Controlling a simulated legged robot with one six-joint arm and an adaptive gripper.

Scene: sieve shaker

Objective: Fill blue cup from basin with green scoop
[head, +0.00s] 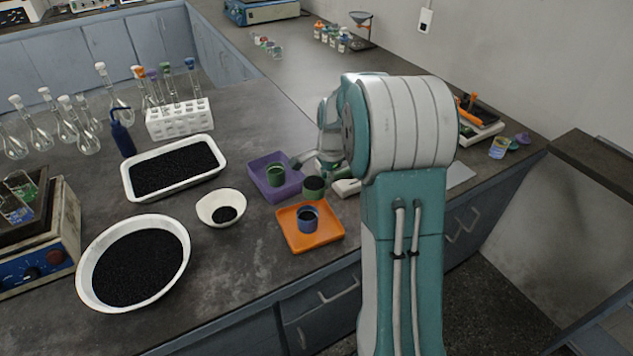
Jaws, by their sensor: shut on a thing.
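The blue cup (308,222) stands upright in an orange tray (331,236); its inside looks dark. The basin (183,270) is a large round white bowl of black granules at the front left. My gripper (309,166) is shut, partly hidden by my own arm. Just below it is the green scoop (314,190), a small dark green cup shape with a dark inside, above and behind the blue cup. The scoop's handle and the fingers' grip on it are hard to make out. A similar green cup (275,179) stands in a purple tray (262,190).
A small white bowl (207,204) with some black granules lies between the basin and the trays. Behind are a rectangular white tray (129,180) of granules, a test tube rack (180,120) and several flasks. A shaker (50,245) stands at the left edge.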

